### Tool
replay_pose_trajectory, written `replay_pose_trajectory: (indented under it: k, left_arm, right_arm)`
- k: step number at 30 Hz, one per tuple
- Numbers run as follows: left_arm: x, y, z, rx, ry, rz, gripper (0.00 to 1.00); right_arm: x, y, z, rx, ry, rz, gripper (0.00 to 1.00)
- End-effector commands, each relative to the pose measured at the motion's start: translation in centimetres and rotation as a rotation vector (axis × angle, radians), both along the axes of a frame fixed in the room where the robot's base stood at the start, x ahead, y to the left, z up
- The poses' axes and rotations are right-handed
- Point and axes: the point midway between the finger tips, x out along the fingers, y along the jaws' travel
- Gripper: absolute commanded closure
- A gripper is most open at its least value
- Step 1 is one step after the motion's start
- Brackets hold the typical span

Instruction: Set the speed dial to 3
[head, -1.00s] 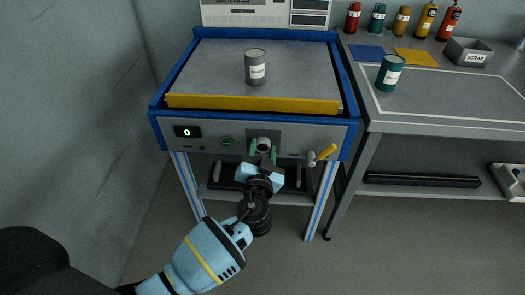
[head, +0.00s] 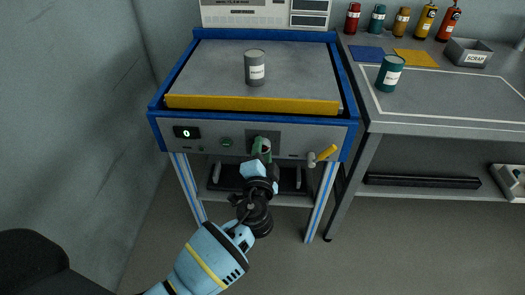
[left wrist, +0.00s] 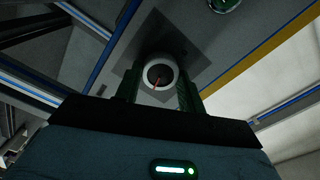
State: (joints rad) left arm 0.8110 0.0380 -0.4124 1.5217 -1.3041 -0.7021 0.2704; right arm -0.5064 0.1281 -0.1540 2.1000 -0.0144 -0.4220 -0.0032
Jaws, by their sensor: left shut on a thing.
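The speed dial (left wrist: 160,76) is a round knob with a pale rim, a dark face and a red pointer line, on a dark square plate (left wrist: 190,45) in the left wrist view. In the head view the dial (head: 266,146) shows partly, on the front panel of the blue-framed machine. My left gripper (head: 262,150) is shut on the dial, with its green fingers on either side of it. No scale numbers can be read around the dial. The display (head: 186,132) at the panel's left reads 0. My right gripper is not in view.
A grey canister (head: 255,68) stands on the machine top behind a yellow bar (head: 252,104). A side table (head: 440,115) holds bottles and a scrap bin (head: 468,52).

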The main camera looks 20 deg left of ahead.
Motion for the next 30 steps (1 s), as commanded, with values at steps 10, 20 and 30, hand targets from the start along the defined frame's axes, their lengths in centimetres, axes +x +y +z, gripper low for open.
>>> replay_pose_trajectory:
  k: [10, 20, 30]
  left_arm:
    - [-0.02, 0.05, -0.07, 0.025, 0.008, 0.002, 0.84]
    - [-0.02, 0.03, -0.06, 0.024, 0.007, 0.001, 0.44]
    - [-0.14, -0.04, -0.04, 0.022, 0.006, 0.000, 0.39]
  right_arm:
    - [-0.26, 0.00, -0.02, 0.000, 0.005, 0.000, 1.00]
    - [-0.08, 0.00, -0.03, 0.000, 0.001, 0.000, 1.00]
    - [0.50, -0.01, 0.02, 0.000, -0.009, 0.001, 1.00]
